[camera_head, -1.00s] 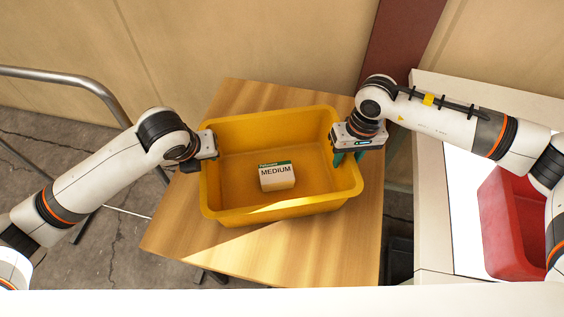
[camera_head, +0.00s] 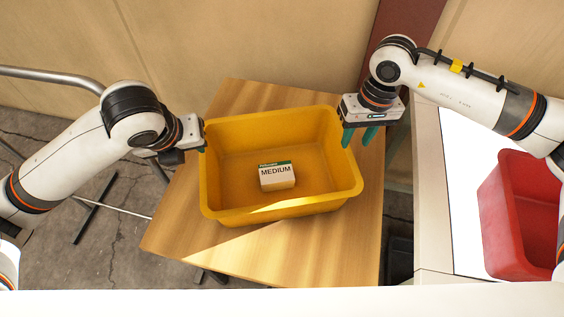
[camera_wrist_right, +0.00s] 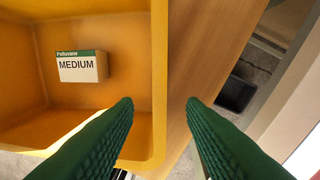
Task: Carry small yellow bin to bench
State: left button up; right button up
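The yellow bin (camera_head: 290,207) rests upright on a wooden table. Inside it lies a small box labelled "MEDIUM" (camera_head: 277,177), also seen in the right wrist view (camera_wrist_right: 82,67). My right gripper (camera_head: 360,136) is above and just outside the bin's right rim, its green fingers apart and empty. In the right wrist view its open fingers (camera_wrist_right: 160,103) have the bin's rim (camera_wrist_right: 158,80) between or below them. My left gripper (camera_head: 203,137) is beside the bin's left rim; its fingertips are mostly hidden, so its opening is unclear.
The wooden table (camera_head: 255,255) has bare surface in front of the bin. A red bin (camera_head: 505,215) stands on a white-topped counter (camera_head: 435,200) at the right. A metal rail (camera_head: 50,72) is at the left. A wall is behind.

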jog(key=r, duration=0.4)
jog(key=shift+d+r, duration=0.1)
jog(key=shift+d, duration=0.1)
dwell(0.3)
